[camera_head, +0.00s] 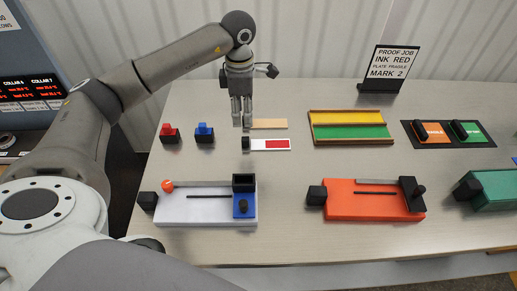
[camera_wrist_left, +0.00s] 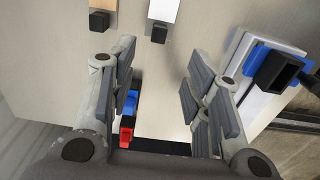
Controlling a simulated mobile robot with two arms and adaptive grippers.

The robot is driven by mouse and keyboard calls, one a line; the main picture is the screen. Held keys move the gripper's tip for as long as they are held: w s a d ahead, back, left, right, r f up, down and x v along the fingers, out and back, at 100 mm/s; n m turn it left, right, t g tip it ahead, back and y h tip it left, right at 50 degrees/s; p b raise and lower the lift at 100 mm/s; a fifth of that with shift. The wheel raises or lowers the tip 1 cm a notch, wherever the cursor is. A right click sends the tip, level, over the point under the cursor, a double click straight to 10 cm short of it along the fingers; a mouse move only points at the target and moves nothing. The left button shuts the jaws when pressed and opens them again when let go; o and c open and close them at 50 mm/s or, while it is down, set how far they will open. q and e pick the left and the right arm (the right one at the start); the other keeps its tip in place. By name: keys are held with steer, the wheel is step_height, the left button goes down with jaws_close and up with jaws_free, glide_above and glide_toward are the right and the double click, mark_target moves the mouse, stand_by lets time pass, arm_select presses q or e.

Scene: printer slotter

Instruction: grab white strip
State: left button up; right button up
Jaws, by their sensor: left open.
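The white strip (camera_head: 272,144) lies flat on the table, with a red patch on it and a black block at its left end. In the wrist view only part of the white strip (camera_wrist_left: 164,9) shows at the top edge, with its black block below. My left gripper (camera_head: 242,118) points down above the table, just behind and left of the strip. Its fingers (camera_wrist_left: 160,85) are spread with nothing between them. The strip is ahead of the fingers, apart from them. My right gripper is not in view.
A tan strip (camera_head: 269,124) lies just behind the white one. Red (camera_head: 170,136) and blue (camera_head: 204,133) pieces stand to the left. A white slotted device (camera_head: 190,213) and a red one (camera_head: 360,210) are in front. A yellow-green tray (camera_head: 345,116) is right.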

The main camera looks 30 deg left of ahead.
arm_select(q)
steer(key=f, duration=0.1)
steer(key=p, duration=0.1)
glide_above(245, 138)
steer(key=f, duration=0.4)
steer(key=shift+s+f, duration=0.25)
step_height(245, 138, down, 5)
steer(key=shift+w+r+p, duration=0.1)
steer(key=shift+w+p, duration=0.05)
steer(key=shift+p, duration=1.05)
steer(key=shift+f, duration=0.5)
steer(key=c, duration=1)
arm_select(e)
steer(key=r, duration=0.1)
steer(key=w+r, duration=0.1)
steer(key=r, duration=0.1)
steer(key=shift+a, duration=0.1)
